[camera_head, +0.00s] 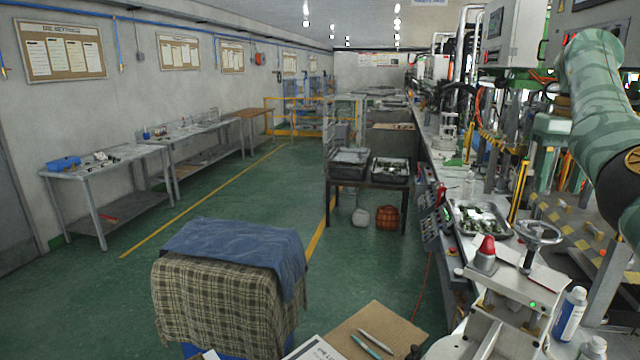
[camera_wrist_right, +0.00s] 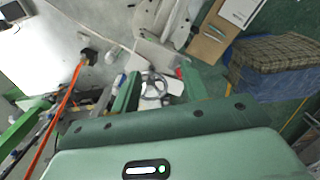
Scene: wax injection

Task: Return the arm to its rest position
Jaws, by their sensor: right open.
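My right arm (camera_head: 598,95) comes in at the upper right of the head view, raised beside the machines; its gripper cannot be made out there. In the right wrist view, my right gripper (camera_wrist_right: 161,88) has its two green fingers apart, with nothing between them. Beyond the fingers, well apart from them, lies a machine with a metal handwheel (camera_wrist_right: 152,86). The handwheel also shows in the head view (camera_head: 537,234) at the lower right. My left gripper is in neither view.
A cloth-covered stool (camera_head: 225,300) stands front centre. Dark trays rest on a stand (camera_head: 366,185). The green aisle floor at left is clear.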

